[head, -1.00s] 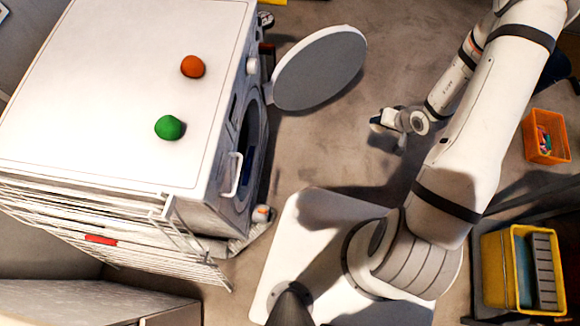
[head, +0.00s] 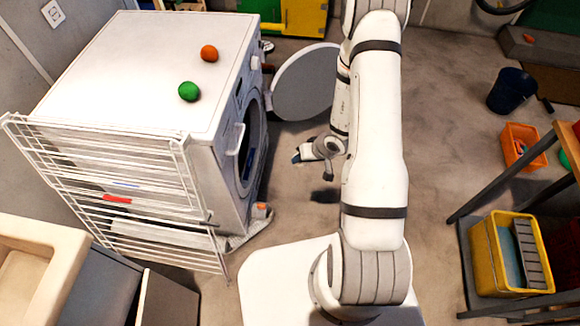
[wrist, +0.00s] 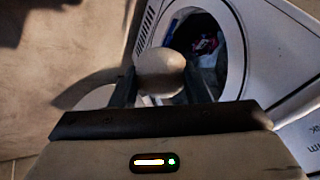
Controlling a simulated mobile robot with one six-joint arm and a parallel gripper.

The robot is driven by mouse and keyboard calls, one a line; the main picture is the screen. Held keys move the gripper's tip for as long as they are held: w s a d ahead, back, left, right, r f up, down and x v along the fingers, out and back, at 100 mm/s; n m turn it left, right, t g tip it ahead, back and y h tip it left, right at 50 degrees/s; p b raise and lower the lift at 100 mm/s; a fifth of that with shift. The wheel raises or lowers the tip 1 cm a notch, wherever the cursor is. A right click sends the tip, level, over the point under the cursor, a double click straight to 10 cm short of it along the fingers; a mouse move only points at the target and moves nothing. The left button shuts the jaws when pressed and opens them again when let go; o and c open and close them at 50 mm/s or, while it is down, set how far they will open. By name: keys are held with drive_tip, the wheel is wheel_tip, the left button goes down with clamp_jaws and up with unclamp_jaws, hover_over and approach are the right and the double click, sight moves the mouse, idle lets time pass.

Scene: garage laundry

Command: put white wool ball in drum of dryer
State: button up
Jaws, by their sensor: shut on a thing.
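My gripper (head: 298,157) is shut on the white wool ball (wrist: 161,73), which sits between the two fingertips in the wrist view. In the head view the ball cannot be made out clearly. The white dryer (head: 150,65) stands at the left with its round door (head: 306,82) swung open. My gripper is in front of the dryer, to the right of the drum opening (head: 252,142) and apart from it. In the wrist view the drum opening (wrist: 232,75) lies beyond the ball, with some coloured and pale things inside.
An orange ball (head: 209,53) and a green ball (head: 189,91) lie on the dryer top. A wire drying rack (head: 110,190) stands before the dryer. A cloth (head: 252,232) lies by its foot.

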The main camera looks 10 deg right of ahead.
drive_tip(key=shift+s+a, duration=0.15)
drive_tip(key=shift+a, duration=0.2)
drive_tip(key=shift+f, duration=0.15)
drive_tip(key=w+d+f+m+t+y+b, duration=0.25)
drive_tip(key=w+f+b, duration=0.5)
drive_tip(key=b, duration=0.65)
drive_tip(key=w+d+f+m+t+y+b, duration=0.1)
drive_tip(key=w+f+m+t+y+b, duration=0.3)
drive_tip(key=f+b, duration=0.8)
drive_tip(key=w+d+f+m+g+b, duration=0.15)
drive_tip(key=w+f+b, duration=0.6)
drive_tip(key=b, duration=0.75)
drive_tip(key=w+a+f, duration=0.1)
drive_tip(key=w+a, duration=0.3)
drive_tip(key=a, duration=0.7)
drive_tip(key=w+a+f, duration=0.2)
drive_tip(key=w+a, duration=0.2)
drive_tip(key=a, duration=0.8)
drive_tip(key=w+a+f+t, duration=0.1)
drive_tip(key=w+a, duration=0.3)
drive_tip(key=a, duration=0.8)
drive_tip(key=shift+f, duration=0.35)
drive_tip(key=shift+a, duration=0.1)
